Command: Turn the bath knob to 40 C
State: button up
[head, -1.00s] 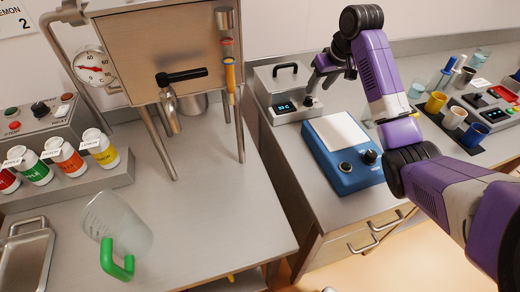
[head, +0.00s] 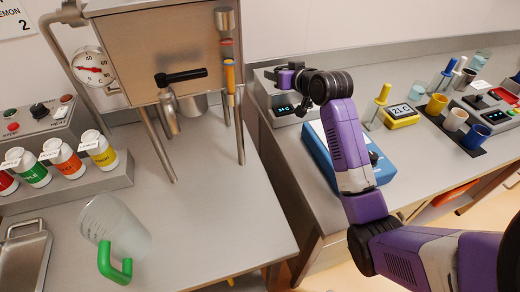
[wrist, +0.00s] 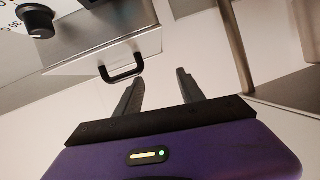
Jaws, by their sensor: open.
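The bath (head: 264,92) is a grey metal box on the right bench with a small lit display (head: 283,109), too small to read surely. My arm covers its lid and knob in the head view. In the wrist view the black bath knob (wrist: 38,21) shows at the upper left beside a printed scale, and the bath lid's black handle (wrist: 121,62) is left of the fingertips. My gripper (wrist: 160,78) is open with nothing between its fingers. The knob is apart from the fingers, up and left of them. The fingertips are hard to make out in the head view.
A blue device (head: 380,163) stands in front of the bath, partly behind my arm. A yellow device (head: 401,117) and several cups are to its right. The metal hopper (head: 150,55) on legs stands to the left. A jug with a green handle (head: 117,260) is on the left bench.

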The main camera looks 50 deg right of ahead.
jog(key=s+a+f+t, duration=0.1)
jog(key=s+a+f, duration=0.1)
jog(key=s+a, duration=0.2)
jog(key=s+a+f+t+h+b, duration=0.1)
jog(key=s+a, duration=0.3)
jog(key=a, duration=0.7)
jog(key=s+a+f+t, duration=0.2)
jog(key=s+a+f, duration=0.1)
jog(key=a, duration=0.4)
jog(key=shift+s+a+f+m+h, duration=0.35)
jog(key=shift+s+a+m+h, duration=0.05)
